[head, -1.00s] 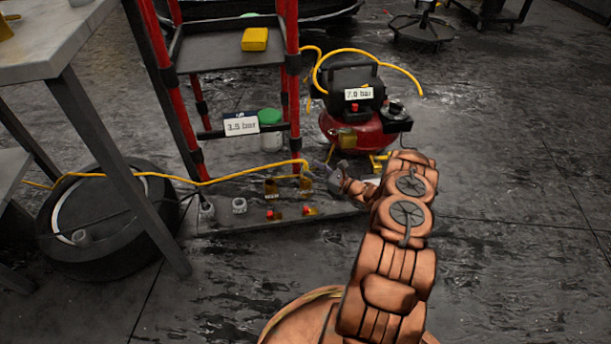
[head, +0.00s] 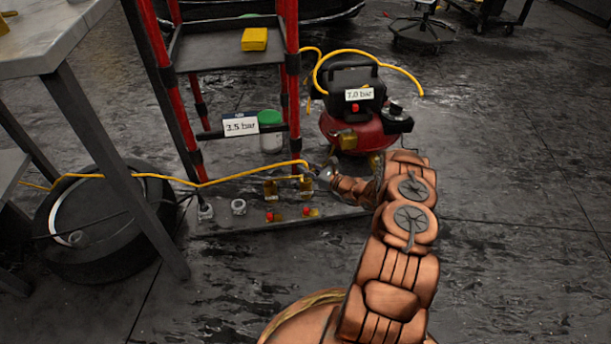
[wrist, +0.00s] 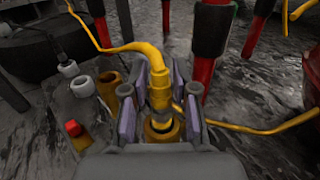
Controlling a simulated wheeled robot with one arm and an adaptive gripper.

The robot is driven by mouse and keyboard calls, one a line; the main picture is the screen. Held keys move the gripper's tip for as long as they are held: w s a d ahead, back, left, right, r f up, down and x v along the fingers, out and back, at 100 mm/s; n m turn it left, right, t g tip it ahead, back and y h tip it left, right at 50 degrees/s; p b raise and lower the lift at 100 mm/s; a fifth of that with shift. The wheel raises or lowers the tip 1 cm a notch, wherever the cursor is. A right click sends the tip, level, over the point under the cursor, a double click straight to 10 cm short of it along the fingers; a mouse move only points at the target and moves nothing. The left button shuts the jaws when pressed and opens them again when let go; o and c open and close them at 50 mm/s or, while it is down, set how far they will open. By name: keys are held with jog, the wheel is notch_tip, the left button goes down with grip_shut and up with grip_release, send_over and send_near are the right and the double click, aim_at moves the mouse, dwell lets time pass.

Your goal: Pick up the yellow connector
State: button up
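The yellow connector (wrist: 159,92) is at the end of a yellow hose and stands upright over a brass socket (wrist: 162,130) in the wrist view. In the head view its hose end (head: 302,163) is just left of my gripper (head: 322,173). In the wrist view my gripper (wrist: 160,82) has its two purple-padded fingers on either side of the connector. Narrow gaps seem to show between the pads and the connector, so the fingers look open around it. The lower end of the connector is partly hidden near the socket.
Red rack posts (head: 292,80) stand close behind the connector. A second brass fitting (wrist: 110,86), a white ring (wrist: 82,87) and a red knob (wrist: 73,128) are nearby. A red compressor (head: 352,128) stands behind my wrist. The floor at right is clear.

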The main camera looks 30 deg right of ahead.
grip_shut()
jog(key=shift+r, duration=0.1)
